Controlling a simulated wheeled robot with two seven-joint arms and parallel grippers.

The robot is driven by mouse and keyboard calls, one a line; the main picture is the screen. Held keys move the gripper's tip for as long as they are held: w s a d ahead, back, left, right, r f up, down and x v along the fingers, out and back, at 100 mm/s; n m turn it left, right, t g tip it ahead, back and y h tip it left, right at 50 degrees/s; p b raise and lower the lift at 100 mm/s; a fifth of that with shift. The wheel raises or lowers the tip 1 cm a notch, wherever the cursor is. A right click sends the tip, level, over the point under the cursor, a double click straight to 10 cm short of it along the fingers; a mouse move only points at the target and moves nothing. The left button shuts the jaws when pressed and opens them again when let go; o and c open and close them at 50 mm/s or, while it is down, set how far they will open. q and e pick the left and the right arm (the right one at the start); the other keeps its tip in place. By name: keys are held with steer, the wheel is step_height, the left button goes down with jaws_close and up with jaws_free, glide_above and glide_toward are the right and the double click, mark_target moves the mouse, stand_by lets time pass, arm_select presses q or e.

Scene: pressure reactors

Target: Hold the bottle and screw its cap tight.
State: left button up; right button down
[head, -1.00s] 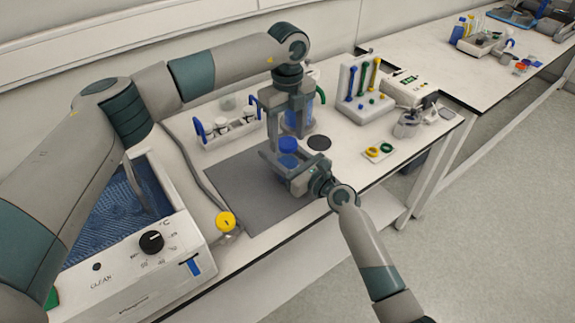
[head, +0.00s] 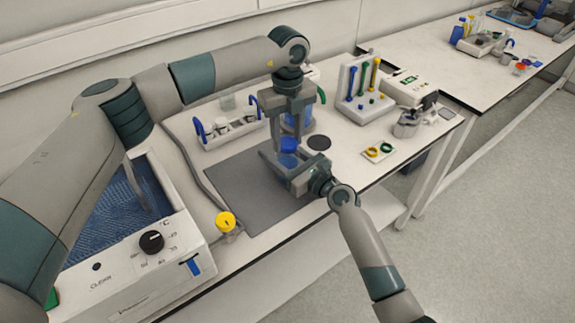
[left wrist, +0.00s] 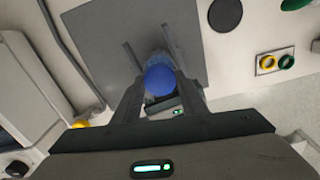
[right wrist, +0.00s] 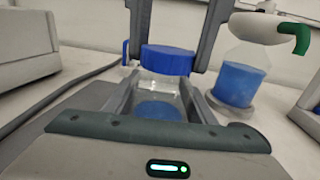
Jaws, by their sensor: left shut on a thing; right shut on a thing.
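The bottle is clear with blue liquid and stands upright over the grey mat (head: 245,185). Its blue cap (head: 289,145) sits level on its mouth; the cap also shows in the left wrist view (left wrist: 159,80) and in the right wrist view (right wrist: 167,59). My right gripper (head: 280,168) is shut on the bottle body (right wrist: 160,88) from the side. My left gripper (head: 290,140) points straight down, its fingers on either side of the cap and shut on it. The bottle's base is hidden by my right gripper.
A yellow-topped item (head: 226,222) is by the front edge. Behind are a rack with blue handles (head: 228,132) and a flask of blue liquid (right wrist: 240,82). Yellow and green rings (head: 378,151) lie at the right.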

arm_select(q)
steer(key=m, duration=1.9)
steer(key=shift+f, duration=0.1)
steer(key=m, duration=0.6)
steer(key=o, duration=1.2)
steer(key=shift+c, duration=0.2)
steer(key=shift+r, duration=2.3)
